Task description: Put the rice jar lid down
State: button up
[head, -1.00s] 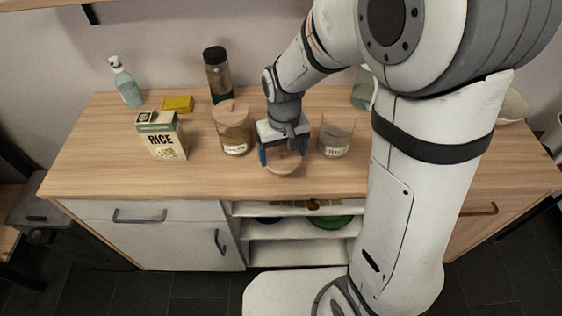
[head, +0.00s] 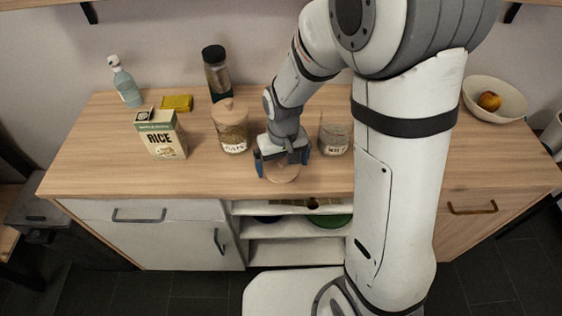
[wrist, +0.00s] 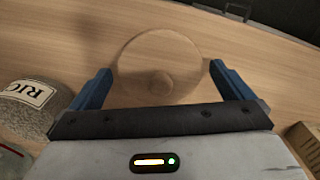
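The rice jar lid (head: 284,174), a round wooden disc with a small knob, lies on the wooden countertop near its front edge. In the wrist view the lid (wrist: 158,55) lies flat, knob up, between and just beyond the blue fingertips. My gripper (head: 283,164) is open low over the counter, with a visible gap between each finger and the lid. It also shows in the wrist view (wrist: 160,72). The lidless glass rice jar (head: 334,138) stands right of my gripper; its label partly reads "RIC" in the wrist view (wrist: 32,98).
The lidded oats jar (head: 232,130) stands left of my gripper. A rice box (head: 163,138), yellow sponge (head: 177,102), spray bottle (head: 126,84) and tall dark-capped jar (head: 216,72) are farther left and back. A fruit bowl (head: 493,104) is at right. The front left counter is clear.

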aim_at(282, 162)
notch_tip(282, 162, up, 12)
jog(key=s+d+r+m+t, duration=0.2)
jog(key=s+d+r, duration=0.3)
jog(key=s+d, duration=0.7)
jog(key=shift+m+t+p, duration=0.3)
jog(key=shift+m, duration=0.3)
jog(key=shift+s, duration=0.1)
